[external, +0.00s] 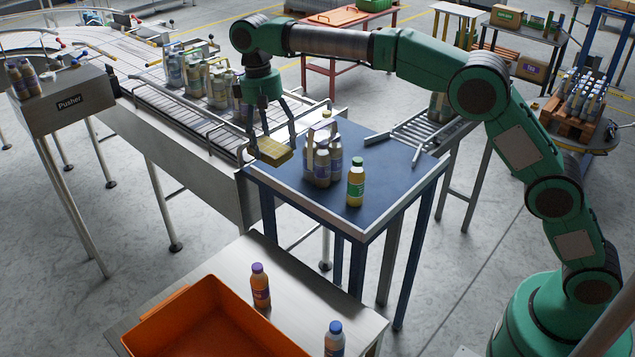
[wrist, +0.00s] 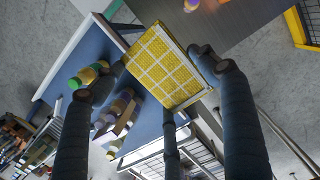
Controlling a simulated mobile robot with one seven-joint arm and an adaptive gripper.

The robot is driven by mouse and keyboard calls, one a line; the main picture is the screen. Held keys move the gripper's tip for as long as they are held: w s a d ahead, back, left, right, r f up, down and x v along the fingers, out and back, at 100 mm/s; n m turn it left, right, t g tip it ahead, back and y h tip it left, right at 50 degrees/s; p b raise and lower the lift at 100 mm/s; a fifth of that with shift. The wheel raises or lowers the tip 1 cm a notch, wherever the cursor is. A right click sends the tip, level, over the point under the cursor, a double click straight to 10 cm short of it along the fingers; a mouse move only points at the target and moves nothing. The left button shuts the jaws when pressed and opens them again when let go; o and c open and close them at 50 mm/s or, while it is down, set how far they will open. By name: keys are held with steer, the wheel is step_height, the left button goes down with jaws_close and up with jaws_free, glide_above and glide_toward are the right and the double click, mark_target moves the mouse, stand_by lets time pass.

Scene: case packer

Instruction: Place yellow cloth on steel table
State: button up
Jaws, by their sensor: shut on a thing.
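My gripper (external: 270,132) is shut on the yellow cloth (external: 274,151), which hangs just beyond the near left corner of the blue table. In the wrist view the cloth (wrist: 165,68) is a flat yellow piece with a pale grid, held between the dark fingers of my gripper (wrist: 158,82). The steel table (external: 318,290) stands lower, in the foreground, with a grey top. Part of its top (wrist: 238,18) shows at the upper edge of the wrist view. The cloth is above and apart from it.
An orange crate (external: 165,325) covers the steel table's left part. An orange-juice bottle (external: 260,285) and a blue-capped bottle (external: 334,340) stand there too. The blue table (external: 385,165) holds a bottle carrier (external: 322,160) and a green-capped bottle (external: 356,182). A conveyor (external: 175,110) runs behind.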

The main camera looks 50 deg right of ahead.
glide_above(284, 263)
step_height(284, 263, down, 34)
steer(key=shift+w, duration=0.3)
steer(key=shift+f, duration=3.05)
steer(key=shift+f, duration=0.1)
steer(key=shift+f, duration=1.8)
steer(key=shift+f, duration=0.15)
steer(key=o, duration=1.1)
steer(key=shift+o, duration=0.2)
